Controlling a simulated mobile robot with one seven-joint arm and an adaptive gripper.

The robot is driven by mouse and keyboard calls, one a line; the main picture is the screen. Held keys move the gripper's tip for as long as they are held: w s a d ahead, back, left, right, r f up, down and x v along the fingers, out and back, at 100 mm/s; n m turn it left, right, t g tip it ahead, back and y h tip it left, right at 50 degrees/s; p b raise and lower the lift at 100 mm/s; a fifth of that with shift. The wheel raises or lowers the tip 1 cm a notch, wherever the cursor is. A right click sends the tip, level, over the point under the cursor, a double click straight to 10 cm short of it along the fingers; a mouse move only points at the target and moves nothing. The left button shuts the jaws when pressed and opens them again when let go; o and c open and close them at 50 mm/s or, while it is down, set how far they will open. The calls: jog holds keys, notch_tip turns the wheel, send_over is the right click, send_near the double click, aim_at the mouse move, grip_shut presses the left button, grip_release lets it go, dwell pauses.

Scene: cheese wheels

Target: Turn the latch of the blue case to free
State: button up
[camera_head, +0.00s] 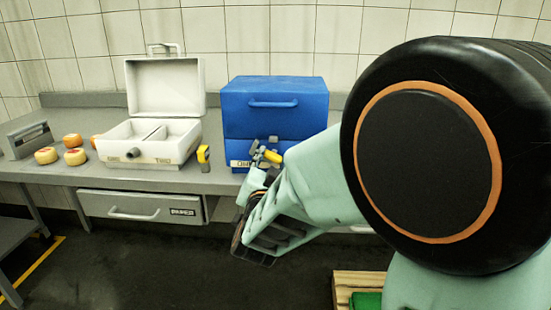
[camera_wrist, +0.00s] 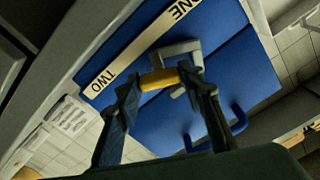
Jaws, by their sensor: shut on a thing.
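The blue case (camera_head: 287,93) stands on the bench with its lid down and a handle on its front. Its latch has a grey bracket (camera_wrist: 180,50) and a yellow part (camera_wrist: 161,79). A pale label strip (camera_wrist: 122,60) reading ONE and TWO runs along the case beside the latch. My gripper (camera_wrist: 164,88) has one finger at each end of the yellow part and is shut on it. In the head view my gripper (camera_head: 262,163) is at the case's lower front, and my arm hides the case's right part. The latch's exact turn is hard to tell.
An open white case (camera_head: 148,150) with a divided inside stands left of the blue case. A small yellow-and-grey piece (camera_head: 203,156) is at its right. Several cheese wheels (camera_head: 75,157) and a grey box (camera_head: 28,139) sit farther left. A drawer (camera_head: 140,207) is below the bench (camera_head: 215,184).

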jog(key=n+p, duration=0.1)
jog(key=n, duration=0.4)
jog(key=shift+c, duration=0.2)
dwell(0.6)
jog(key=o, duration=1.2)
jog(key=shift+s, duration=0.15)
jog(key=s, duration=0.7)
jog(key=shift+s+a, duration=0.15)
